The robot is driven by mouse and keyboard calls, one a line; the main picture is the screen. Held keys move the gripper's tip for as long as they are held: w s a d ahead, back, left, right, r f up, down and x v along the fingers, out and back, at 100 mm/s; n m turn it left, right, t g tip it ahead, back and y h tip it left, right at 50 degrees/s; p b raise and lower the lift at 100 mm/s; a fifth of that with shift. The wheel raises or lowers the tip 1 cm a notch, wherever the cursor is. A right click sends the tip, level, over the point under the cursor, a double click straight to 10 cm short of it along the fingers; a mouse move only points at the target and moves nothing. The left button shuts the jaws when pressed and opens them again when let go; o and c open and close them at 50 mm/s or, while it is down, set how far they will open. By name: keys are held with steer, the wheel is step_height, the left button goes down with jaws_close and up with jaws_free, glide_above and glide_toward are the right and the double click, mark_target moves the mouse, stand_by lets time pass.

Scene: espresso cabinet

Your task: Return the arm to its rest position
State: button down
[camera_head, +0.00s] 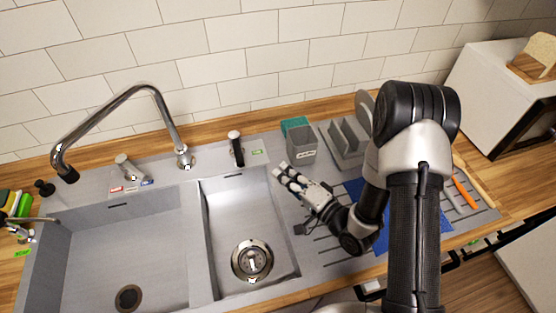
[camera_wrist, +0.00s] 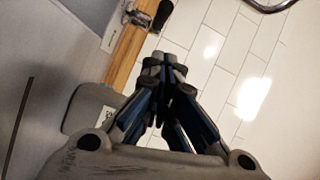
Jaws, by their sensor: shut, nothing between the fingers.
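My gripper (camera_head: 284,171) shows in the head view above the strip of the sink unit between the small basin and the ribbed drainboard. Its fingers point up and left, toward the back wall. In the wrist view my gripper (camera_wrist: 167,62) has its fingertips together, with nothing between them. My arm rises at the right of the head view, bends at a high elbow and comes down to the wrist over the drainboard. It hides part of the drainboard and of the blue mat (camera_head: 357,190).
The double sink (camera_head: 130,235) with a tall faucet (camera_head: 120,100) fills the left. A grey holder (camera_head: 300,145) with a green sponge (camera_head: 294,123) and a grey rack (camera_head: 346,138) stand behind my gripper. An orange utensil (camera_head: 466,193) and a white appliance (camera_head: 497,85) are at right.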

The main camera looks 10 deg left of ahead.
steer(key=shift+s, duration=0.2)
steer(key=w+d+r+n+h, duration=0.4)
steer(key=w+d+r+h, duration=0.2)
steer(key=w+d+h, duration=0.1)
steer(key=s+d+r+h, duration=0.4)
steer(key=d+r+h, duration=0.2)
steer(key=d+r, duration=0.4)
steer(key=s+d+r+g, duration=0.1)
steer(key=s+r+g, duration=0.1)
steer(key=s, duration=1)
steer(key=s+d+r+n+g, duration=0.1)
steer(key=s+d+r+g, duration=0.1)
steer(key=s, duration=1)
steer(key=shift+s+d+r+g+h, duration=0.3)
steer(key=shift+s+r+g+h, duration=0.1)
steer(key=shift+r+g, duration=0.35)
steer(key=shift+f, duration=0.1)
